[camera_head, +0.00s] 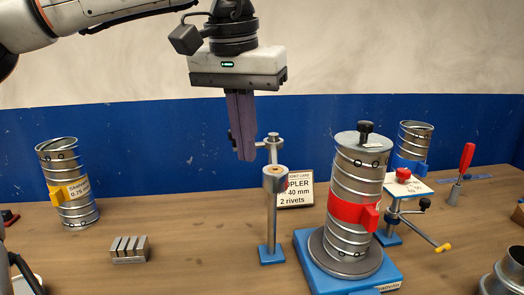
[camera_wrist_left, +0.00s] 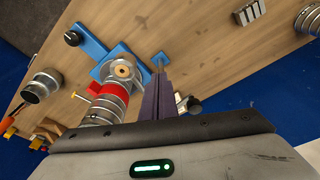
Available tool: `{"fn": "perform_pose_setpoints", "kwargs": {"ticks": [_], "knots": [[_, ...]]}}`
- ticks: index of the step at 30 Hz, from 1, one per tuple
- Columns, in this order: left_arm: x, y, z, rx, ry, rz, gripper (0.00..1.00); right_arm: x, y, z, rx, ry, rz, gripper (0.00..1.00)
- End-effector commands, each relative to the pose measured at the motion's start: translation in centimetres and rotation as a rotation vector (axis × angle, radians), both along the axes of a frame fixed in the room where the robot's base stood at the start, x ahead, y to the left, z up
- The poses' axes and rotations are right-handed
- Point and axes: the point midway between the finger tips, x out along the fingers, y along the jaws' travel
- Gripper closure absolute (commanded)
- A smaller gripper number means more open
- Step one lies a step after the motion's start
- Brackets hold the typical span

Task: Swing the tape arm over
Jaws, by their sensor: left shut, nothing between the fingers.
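A slim metal post (camera_head: 271,222) stands on a small blue foot (camera_head: 271,254). Its round grey head (camera_head: 275,178) and a short knobbed piece (camera_head: 272,140) behind it look like the tape arm; their joint is partly unclear. A spiral duct (camera_head: 354,200) with a red band stands upright on a blue base to the right of the post. My left gripper (camera_head: 244,157) points down, shut and empty, just left of the knobbed piece; I cannot tell whether they touch. In the left wrist view its purple fingers (camera_wrist_left: 162,80) cover part of the post. My right gripper is not in view.
A duct with a yellow band (camera_head: 68,185) stands at the far left, and a slotted metal block (camera_head: 130,249) lies nearer. A sign (camera_head: 296,190) stands behind the post. A clamp stand with a red knob (camera_head: 403,175) is at the right. The table between block and post is clear.

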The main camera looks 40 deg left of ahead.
Motion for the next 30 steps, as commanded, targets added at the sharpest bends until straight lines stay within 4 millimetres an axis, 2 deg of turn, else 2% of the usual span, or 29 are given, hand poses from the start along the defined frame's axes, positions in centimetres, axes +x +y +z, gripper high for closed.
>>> {"fn": "perform_pose_setpoints", "kwargs": {"ticks": [30], "knots": [[0.0, 0.0, -2.4, 0.000, 0.000, 0.000, 1.00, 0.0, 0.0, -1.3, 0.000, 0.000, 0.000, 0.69]]}}
